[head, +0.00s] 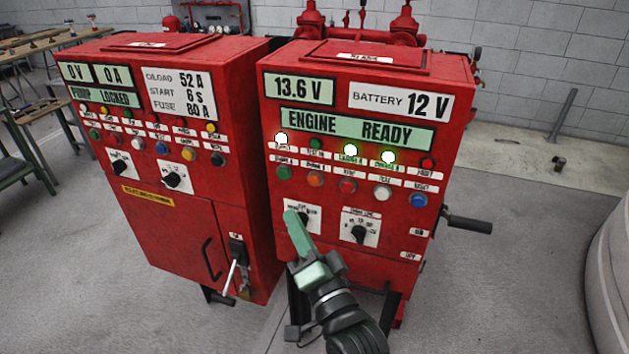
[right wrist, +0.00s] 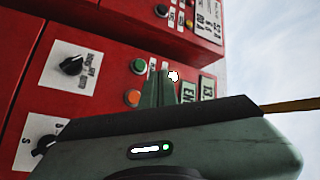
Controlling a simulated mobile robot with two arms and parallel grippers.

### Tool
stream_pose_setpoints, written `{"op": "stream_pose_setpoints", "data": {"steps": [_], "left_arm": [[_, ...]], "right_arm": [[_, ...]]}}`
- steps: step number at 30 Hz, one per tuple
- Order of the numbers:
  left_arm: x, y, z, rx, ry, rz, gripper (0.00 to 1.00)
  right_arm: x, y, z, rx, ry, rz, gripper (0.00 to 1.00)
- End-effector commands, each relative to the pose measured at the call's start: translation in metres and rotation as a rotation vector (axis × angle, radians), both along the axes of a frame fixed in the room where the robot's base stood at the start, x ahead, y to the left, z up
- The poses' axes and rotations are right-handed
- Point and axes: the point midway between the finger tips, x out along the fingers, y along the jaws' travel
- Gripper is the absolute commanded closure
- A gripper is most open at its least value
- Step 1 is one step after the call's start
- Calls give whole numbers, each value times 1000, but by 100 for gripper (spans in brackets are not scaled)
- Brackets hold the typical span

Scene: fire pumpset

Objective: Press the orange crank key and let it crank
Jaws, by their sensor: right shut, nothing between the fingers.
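The orange key (head: 315,180) is a round button in the lower button row of the right red cabinet (head: 365,75), between a green button (head: 284,173) and a red one (head: 347,185). It also shows in the right wrist view (right wrist: 132,97), beside my fingertips. My right gripper (head: 293,214) is shut and empty, its green fingers pointing up at the cabinet, below and left of the orange key in the head view. It partly covers the left rotary knob's plate. I see no contact with the key. The left gripper is out of view.
The cabinet's display (head: 358,128) reads "ENGINE READY", with 13.6 V above. A white lamp and two green lamps are lit. A black side crank handle (head: 467,222) juts out right. A second red cabinet (head: 180,100) stands left. Open floor lies at right.

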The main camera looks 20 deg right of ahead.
Motion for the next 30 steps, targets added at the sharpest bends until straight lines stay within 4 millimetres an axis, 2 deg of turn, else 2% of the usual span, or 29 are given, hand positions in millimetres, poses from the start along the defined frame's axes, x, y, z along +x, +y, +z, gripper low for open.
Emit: {"op": "stream_pose_setpoints", "data": {"steps": [5, 17, 21, 30], "left_arm": [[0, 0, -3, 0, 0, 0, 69], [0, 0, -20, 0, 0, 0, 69], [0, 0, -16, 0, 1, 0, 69], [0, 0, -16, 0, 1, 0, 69]], "right_arm": [[8, -5, -1, -3, -1, 1, 100], [53, -35, -2, -4, -2, 0, 100], [64, -43, -1, -3, 1, 0, 100], [73, -49, -1, -1, 2, 0, 100]]}}
